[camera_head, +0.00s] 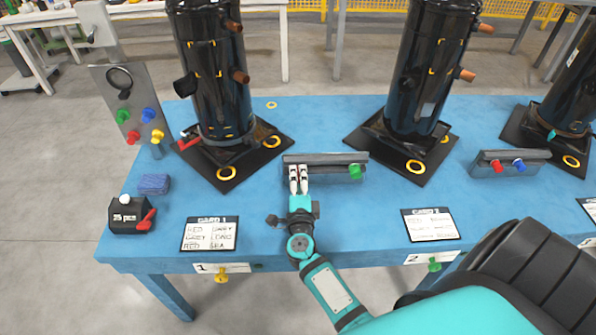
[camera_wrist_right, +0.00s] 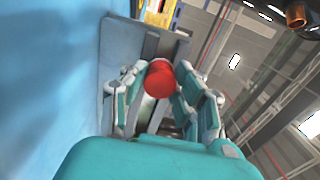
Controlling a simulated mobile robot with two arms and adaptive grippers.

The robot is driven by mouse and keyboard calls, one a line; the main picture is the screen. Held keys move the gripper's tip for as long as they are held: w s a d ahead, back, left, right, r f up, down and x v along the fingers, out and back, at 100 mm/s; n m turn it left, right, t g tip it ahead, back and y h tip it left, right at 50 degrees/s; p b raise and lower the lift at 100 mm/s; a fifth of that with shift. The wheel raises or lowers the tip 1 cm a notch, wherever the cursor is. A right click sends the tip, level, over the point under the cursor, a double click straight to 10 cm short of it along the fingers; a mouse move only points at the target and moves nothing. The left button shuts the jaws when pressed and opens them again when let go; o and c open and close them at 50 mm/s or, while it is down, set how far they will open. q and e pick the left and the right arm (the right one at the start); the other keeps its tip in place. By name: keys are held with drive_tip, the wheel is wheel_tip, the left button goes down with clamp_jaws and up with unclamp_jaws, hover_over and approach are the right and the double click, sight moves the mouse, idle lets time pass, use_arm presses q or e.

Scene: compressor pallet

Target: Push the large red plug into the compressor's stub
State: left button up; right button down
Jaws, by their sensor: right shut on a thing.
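My right gripper (camera_head: 298,180) is at the grey metal rack (camera_head: 328,160) on the blue table, in front of the gap between two black compressors. In the right wrist view a red plug (camera_wrist_right: 160,80) sits between the fingers, and the gripper is shut on it. In the head view the fingers largely hide the plug. The left compressor (camera_head: 218,85) stands upright on a black base, with copper stubs (camera_head: 241,76) on its right side. The middle compressor (camera_head: 425,80) also has copper stubs (camera_head: 466,75). My left gripper is not in view.
A green plug (camera_head: 355,171) sits on the same rack, right of my gripper. Another rack (camera_head: 510,163) holds a red and a blue plug. A panel (camera_head: 128,100) with coloured plugs stands at left. Cards (camera_head: 209,234) and a black box (camera_head: 131,217) lie near the front edge.

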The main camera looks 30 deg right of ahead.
sight(298, 179)
drive_tip(key=shift+p+v, duration=0.35)
drive_tip(key=shift+v, duration=2.35)
